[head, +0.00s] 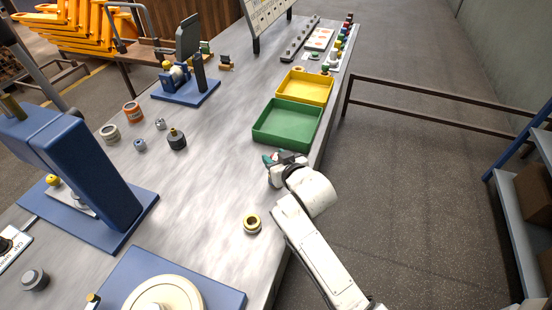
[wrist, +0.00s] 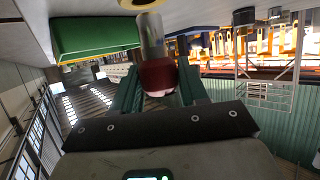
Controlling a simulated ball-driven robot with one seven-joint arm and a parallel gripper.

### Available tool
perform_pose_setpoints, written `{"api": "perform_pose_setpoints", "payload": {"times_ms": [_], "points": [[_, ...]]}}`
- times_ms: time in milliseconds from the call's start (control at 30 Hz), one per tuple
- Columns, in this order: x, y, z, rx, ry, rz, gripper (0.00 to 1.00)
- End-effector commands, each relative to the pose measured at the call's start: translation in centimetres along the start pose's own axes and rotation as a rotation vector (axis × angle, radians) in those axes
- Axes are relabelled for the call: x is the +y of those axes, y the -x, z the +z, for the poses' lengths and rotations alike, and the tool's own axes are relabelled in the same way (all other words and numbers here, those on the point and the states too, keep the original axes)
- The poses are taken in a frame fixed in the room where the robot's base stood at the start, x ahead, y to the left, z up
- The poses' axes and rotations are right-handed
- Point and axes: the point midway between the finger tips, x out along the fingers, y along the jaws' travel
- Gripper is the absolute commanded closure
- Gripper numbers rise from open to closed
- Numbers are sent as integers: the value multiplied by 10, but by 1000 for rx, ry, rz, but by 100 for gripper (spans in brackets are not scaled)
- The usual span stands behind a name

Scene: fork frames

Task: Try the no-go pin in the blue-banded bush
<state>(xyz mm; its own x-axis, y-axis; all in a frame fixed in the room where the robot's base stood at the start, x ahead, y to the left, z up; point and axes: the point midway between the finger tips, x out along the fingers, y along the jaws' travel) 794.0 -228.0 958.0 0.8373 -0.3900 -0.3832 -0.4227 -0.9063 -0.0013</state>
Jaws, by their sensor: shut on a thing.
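In the wrist view, my gripper (wrist: 155,88) is shut on a pin (wrist: 152,38) with a dark red collar and a bare steel end; I take it as the no-go pin. Its steel end points up in that picture, close below a yellow-ringed thing cut by the top edge. In the head view, my gripper (head: 270,158) is above the bench's right side, just in front of the green tray. A ring-shaped bush (head: 252,224) with a yellow band stands on the bench nearer the camera. No blue band is clear on any bush; small blue-grey pieces (head: 140,145) lie at the left.
The green tray (head: 262,138) and yellow tray (head: 281,92) line the bench's right edge. A blue press (head: 95,165) stands left, and a round plate on a blue base (head: 205,287) is at the front. The middle of the bench (head: 205,180) is clear.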

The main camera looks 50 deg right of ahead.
Motion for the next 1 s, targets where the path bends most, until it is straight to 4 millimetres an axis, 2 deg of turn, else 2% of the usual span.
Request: {"api": "perform_pose_setpoints", "payload": {"times_ms": [367,1000], "points": [[0,1,-4,2,0,0,91],[0,14,-36,2,0,0,91]]}}
